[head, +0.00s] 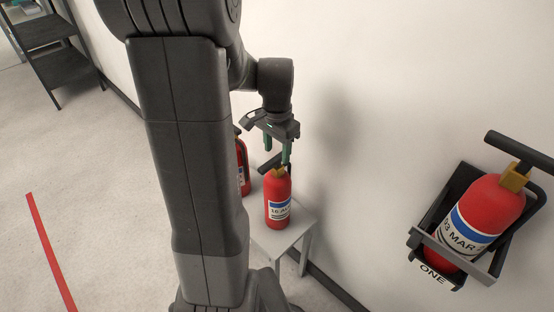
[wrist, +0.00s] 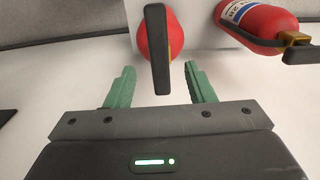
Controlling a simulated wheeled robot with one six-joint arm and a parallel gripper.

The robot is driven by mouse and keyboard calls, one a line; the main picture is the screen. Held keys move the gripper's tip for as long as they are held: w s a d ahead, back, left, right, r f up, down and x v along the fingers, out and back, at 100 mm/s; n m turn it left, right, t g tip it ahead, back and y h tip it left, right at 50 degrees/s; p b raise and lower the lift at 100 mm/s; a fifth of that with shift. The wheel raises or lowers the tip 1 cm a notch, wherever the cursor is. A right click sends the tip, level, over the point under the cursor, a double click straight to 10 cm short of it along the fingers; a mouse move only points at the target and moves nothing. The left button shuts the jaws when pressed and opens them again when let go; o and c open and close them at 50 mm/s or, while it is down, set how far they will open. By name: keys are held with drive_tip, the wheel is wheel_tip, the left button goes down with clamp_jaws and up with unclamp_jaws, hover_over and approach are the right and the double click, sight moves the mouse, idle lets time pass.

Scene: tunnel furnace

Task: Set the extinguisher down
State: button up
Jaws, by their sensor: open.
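A red extinguisher (head: 278,203) with a blue and white label stands upright on a small grey table (head: 296,238) against the wall. My gripper (head: 277,152) is above it, open and empty, with green fingers pointing down. In the wrist view, my gripper (wrist: 160,85) has its two fingers apart, one on each side of the black handle (wrist: 159,50) of this extinguisher (wrist: 172,38).
A third extinguisher (head: 480,220) sits in a black wall bracket (head: 497,262) marked ONE at the right. A dark shelf (head: 62,65) stands at the far left. A red line (head: 50,250) marks the floor. The floor at the left is clear.

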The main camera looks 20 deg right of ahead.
wheel_tip(320, 180, up, 5)
drive_tip(key=shift+r, duration=0.1)
drive_tip(key=shift+o, duration=0.4)
